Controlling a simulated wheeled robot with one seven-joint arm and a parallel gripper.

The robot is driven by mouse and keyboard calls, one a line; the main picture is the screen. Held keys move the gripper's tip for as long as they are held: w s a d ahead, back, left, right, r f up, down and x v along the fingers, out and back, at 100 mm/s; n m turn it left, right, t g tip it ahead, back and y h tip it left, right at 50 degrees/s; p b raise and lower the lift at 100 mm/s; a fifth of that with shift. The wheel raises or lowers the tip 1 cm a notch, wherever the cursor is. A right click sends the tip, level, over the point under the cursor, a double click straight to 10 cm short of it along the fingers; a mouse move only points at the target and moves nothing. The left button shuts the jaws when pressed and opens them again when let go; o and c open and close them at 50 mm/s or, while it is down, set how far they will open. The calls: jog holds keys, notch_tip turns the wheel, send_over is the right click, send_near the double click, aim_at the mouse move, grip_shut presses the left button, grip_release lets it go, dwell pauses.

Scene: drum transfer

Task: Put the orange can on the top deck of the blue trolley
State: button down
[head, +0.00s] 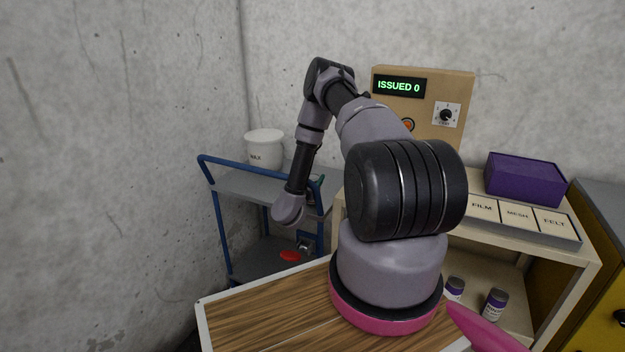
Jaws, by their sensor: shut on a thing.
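The blue trolley (218,215) stands at the left against the concrete wall. Its grey top deck (235,184) carries a white tub marked WAX, and part of the deck is behind my arm. My arm reaches over to the trolley, and its wrist hangs in front of the deck's right part. My gripper's fingers are hidden beyond the wrist, so what they hold does not show. I cannot make out the orange can for sure. A flat red-orange shape (290,256) shows at the lower deck, with a small grey and dark piece beside it.
The WAX tub (264,147) stands at the deck's back. A cream bench (575,262) at right holds a dispenser (440,95) reading ISSUED 0, a purple box (524,178) and tiles marked FILM, MESH and FELT. Small purple-labelled jars (494,304) sit below. A yellow cabinet (590,300) stands far right.

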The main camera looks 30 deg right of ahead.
jog(key=shift+w+d+f, duration=0.1)
jog(key=shift+f, duration=0.15)
grip_release()
jog(key=shift+r, duration=0.2)
jog(key=v, duration=1.2)
